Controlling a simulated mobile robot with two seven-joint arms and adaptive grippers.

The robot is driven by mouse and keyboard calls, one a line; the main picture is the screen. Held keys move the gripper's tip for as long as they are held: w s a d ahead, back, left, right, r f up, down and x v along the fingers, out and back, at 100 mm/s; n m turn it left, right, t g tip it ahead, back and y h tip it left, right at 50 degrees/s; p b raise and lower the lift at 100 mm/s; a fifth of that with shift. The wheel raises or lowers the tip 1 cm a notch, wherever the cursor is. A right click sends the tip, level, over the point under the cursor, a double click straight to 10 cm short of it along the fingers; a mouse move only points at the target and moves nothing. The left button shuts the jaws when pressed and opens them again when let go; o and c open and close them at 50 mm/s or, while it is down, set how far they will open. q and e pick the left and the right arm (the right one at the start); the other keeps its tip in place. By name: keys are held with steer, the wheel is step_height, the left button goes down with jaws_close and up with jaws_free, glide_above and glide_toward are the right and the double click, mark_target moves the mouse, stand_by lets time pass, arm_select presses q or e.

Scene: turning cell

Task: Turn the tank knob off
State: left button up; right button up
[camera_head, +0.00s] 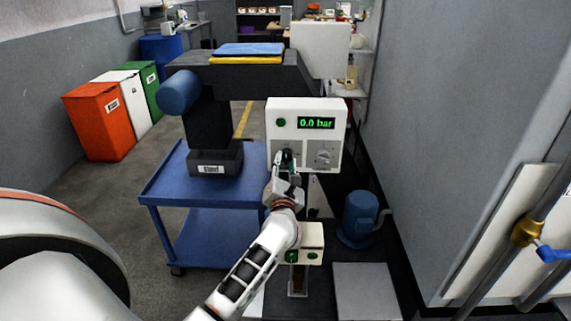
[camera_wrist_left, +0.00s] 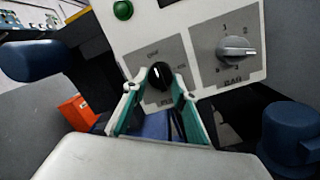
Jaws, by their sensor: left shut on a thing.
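A white control box (camera_head: 307,112) stands ahead, with a green light and a display reading 0.0 bar. Its front carries two knobs on grey plates. The left, black knob (camera_wrist_left: 160,74) has a white pointer line that points up and slightly left; its label is partly hidden by my fingers. The right, grey knob (camera_wrist_left: 237,48) sits on a numbered dial, and also shows in the head view (camera_head: 323,156). My left gripper (camera_head: 288,160) is at the black knob, with its teal-lined fingers on either side, shut on it. My right gripper is not in view.
A blue cart (camera_head: 170,205) stands left of the box, under a dark machine. A small box with green buttons (camera_head: 309,256) is below, and a blue pump (camera_head: 359,215) to the right. A pipe with a blue-handled valve (camera_head: 527,231) is at the far right.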

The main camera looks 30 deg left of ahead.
arm_select(q)
steer(key=o, duration=1.1)
steer(key=v, duration=1.2)
steer(key=shift+f, duration=0.1)
